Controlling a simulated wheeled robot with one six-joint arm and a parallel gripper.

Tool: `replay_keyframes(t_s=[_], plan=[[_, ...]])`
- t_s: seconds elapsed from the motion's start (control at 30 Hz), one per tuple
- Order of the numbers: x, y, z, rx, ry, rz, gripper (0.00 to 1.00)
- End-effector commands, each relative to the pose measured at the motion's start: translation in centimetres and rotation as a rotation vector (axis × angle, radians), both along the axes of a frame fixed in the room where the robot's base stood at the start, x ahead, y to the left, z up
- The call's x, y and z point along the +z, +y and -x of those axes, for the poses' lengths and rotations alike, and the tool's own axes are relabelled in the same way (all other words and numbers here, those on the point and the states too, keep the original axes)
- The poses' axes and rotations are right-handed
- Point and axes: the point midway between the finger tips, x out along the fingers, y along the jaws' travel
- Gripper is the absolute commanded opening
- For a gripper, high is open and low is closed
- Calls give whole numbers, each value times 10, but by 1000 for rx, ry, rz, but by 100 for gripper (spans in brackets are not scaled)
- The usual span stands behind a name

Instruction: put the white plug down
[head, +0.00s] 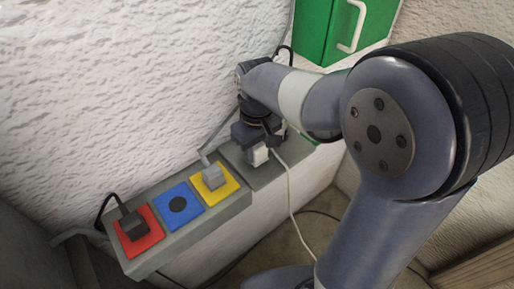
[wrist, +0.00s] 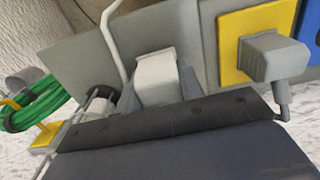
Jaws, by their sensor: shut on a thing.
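The white plug (head: 258,156) hangs at the end of my gripper (head: 255,140), its white cord running down toward the floor. My gripper is shut on it, over the bare grey right part of the ledge (head: 262,174). In the wrist view the white plug (wrist: 157,80) shows just beyond the dark edge of my gripper, with its cord leading up. I cannot tell whether the plug touches the ledge, and its gripped part is hidden.
On the ledge are a red socket (head: 152,239) with a black plug (head: 133,225), an empty blue socket (head: 180,206), and a yellow socket (head: 226,191) with a grey plug (head: 212,176). A green cabinet (head: 313,28) hangs behind. Green coiled cable (wrist: 40,108) shows in the wrist view.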

Motion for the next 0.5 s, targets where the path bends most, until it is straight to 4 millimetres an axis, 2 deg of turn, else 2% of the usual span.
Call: replay_keyframes(t_s=[0.47, 0.5], plan=[[-12, 0, 0, 0, 0, 0, 0], [-12, 0, 0, 0, 1, 1, 37]])
